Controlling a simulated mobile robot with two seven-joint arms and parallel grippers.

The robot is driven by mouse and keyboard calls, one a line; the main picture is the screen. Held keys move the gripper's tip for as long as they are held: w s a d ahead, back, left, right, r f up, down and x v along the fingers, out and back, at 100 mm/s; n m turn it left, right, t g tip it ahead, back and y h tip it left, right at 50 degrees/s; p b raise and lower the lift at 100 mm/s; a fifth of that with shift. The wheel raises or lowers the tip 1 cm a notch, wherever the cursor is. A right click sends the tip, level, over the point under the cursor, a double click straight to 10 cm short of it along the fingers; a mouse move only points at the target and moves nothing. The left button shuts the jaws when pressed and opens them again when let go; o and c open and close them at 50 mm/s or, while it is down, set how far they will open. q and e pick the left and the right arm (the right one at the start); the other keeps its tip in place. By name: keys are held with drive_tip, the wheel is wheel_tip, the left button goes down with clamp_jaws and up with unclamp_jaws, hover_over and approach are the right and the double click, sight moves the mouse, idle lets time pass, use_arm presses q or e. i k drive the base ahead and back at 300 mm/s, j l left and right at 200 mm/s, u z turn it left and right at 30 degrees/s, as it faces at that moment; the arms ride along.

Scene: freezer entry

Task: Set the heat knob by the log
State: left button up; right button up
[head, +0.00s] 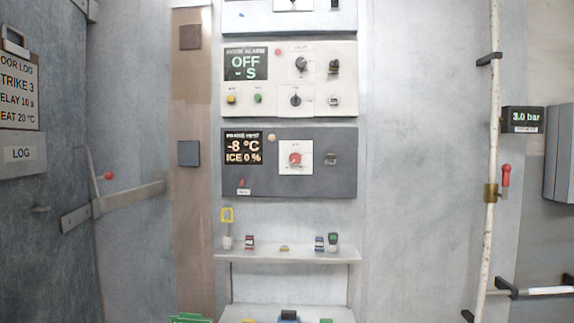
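The door log (20,92) is a sheet on a clipboard on the left wall, cut by the picture's edge. It reads STRIKE 3, DELAY 10 s, HEAT 20 °C. A dark grey panel (320,184) on the back wall has a display (242,148) reading -8 °C and ICE 0 %. To the right of the display is a red knob (295,159) on a white square plate; its scale marks are too small to read. This looks like the heat knob. Neither of my grippers is in view.
A panel (346,78) above has a display reading OFF and S, knobs and yellow and green buttons. A shelf (290,255) below holds several small items. Pipe (490,150) with red-handled valve (505,176) and 3.0 bar gauge (523,119) stands right. A red-tipped lever (108,176) is at left.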

sight(295, 158)
drive_tip(key=i+l, duration=0.3)
drive_tip(key=i, duration=0.2)
drive_tip(key=i+l+u, duration=0.1)
drive_tip(key=u, duration=0.35)
drive_tip(key=i+l+u, duration=0.25)
drive_tip(key=u, duration=1.3)
